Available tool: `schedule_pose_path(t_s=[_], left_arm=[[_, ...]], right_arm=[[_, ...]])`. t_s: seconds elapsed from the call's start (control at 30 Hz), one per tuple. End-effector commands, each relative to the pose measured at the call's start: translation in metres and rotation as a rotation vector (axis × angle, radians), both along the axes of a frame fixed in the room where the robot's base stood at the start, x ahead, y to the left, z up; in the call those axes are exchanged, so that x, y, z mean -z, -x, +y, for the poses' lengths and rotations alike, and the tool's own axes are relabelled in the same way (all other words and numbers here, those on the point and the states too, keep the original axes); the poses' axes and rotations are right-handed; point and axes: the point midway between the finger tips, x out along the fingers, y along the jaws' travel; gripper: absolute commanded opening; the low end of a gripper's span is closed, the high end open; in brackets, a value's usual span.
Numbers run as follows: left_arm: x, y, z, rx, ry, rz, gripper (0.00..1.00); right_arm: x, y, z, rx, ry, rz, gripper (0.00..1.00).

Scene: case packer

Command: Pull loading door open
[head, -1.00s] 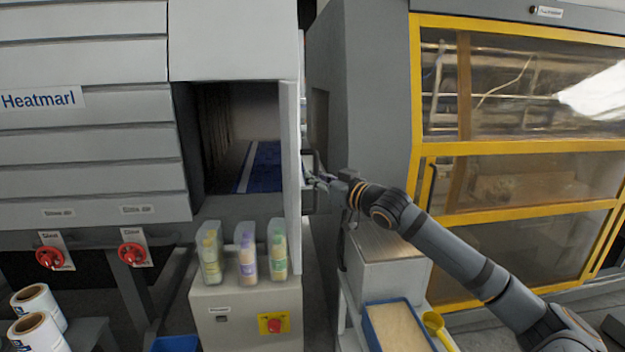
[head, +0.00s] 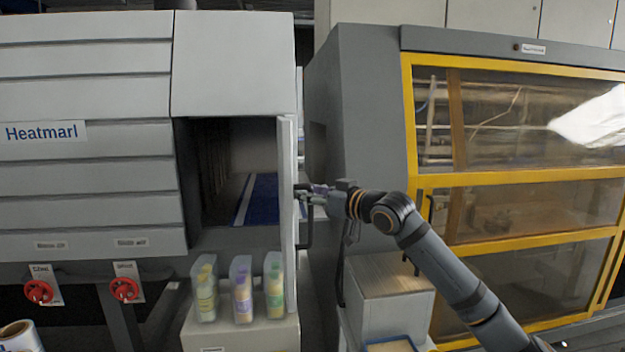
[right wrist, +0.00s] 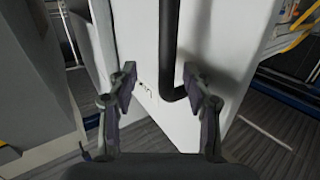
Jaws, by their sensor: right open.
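The loading door (head: 287,190) stands swung out from the dark opening of the grey Heatmarl machine, so I see it nearly edge-on in the head view. Its black bar handle (head: 305,235) is on the right side of the door. My right gripper (head: 308,194) is beside the upper part of this handle. In the right wrist view the gripper (right wrist: 160,82) is open, with the black handle (right wrist: 171,40) between its spread fingers and apart from both. The white door panel (right wrist: 145,45) lies behind the handle. My left gripper is not in view.
Red valve knobs (head: 124,289) are at the left. A yellow-framed machine (head: 408,130) stands to the right, and a pale box (head: 385,300) is below my right arm.

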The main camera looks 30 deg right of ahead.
Motion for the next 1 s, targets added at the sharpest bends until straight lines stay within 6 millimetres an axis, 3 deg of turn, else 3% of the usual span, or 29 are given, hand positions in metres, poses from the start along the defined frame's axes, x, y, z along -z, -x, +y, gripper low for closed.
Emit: schedule_pose_path(t_s=[0.03, 0.1, 0.43, 0.47, 0.5, 1.0], left_arm=[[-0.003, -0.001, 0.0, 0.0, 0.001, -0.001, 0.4], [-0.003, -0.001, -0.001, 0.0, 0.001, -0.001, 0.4], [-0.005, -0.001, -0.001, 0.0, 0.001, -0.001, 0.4], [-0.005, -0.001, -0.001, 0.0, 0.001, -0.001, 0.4], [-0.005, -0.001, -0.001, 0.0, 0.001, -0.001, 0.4], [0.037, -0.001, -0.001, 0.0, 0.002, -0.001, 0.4]], right_arm=[[-0.039, 0.003, 0.001, -0.004, -0.009, -0.078, 0.36], [-0.048, 0.003, 0.0, -0.002, -0.008, -0.078, 0.36], [-0.059, 0.004, -0.001, 0.003, -0.003, -0.074, 0.36], [-0.059, 0.004, -0.001, 0.003, -0.003, -0.074, 0.36], [-0.012, 0.004, -0.007, 0.029, 0.028, 0.114, 0.36], [-0.004, 0.023, -0.035, 0.027, 0.03, 0.116, 0.36]])
